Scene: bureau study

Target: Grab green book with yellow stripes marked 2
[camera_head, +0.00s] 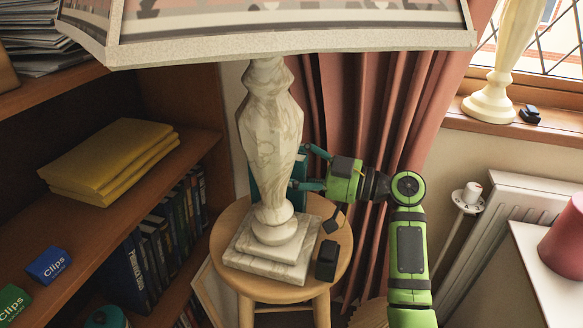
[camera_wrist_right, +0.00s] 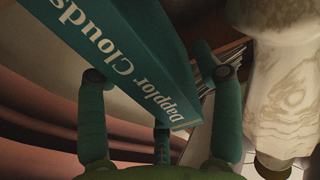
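No green book with yellow stripes and a 2 can be made out. A teal book (camera_head: 264,179) stands behind the marble lamp, mostly hidden by it. In the right wrist view, the teal book (camera_wrist_right: 135,60) shows white lettering, "Dapplor Clouds", and no stripes or number are visible. My right gripper (camera_head: 309,168) reaches in from the right behind the lamp, at the book. In the wrist view its teal fingers (camera_wrist_right: 155,85) lie on either side of the book; whether they press on it is unclear. My left gripper is out of view.
The marble lamp (camera_head: 268,135) stands on a round wooden stool (camera_head: 225,235), close to my right gripper. A bookcase at left holds yellow folders (camera_head: 110,155), dark upright books (camera_head: 150,250) and clips boxes (camera_head: 48,266). Red curtains (camera_head: 400,110) hang behind; a radiator is at right.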

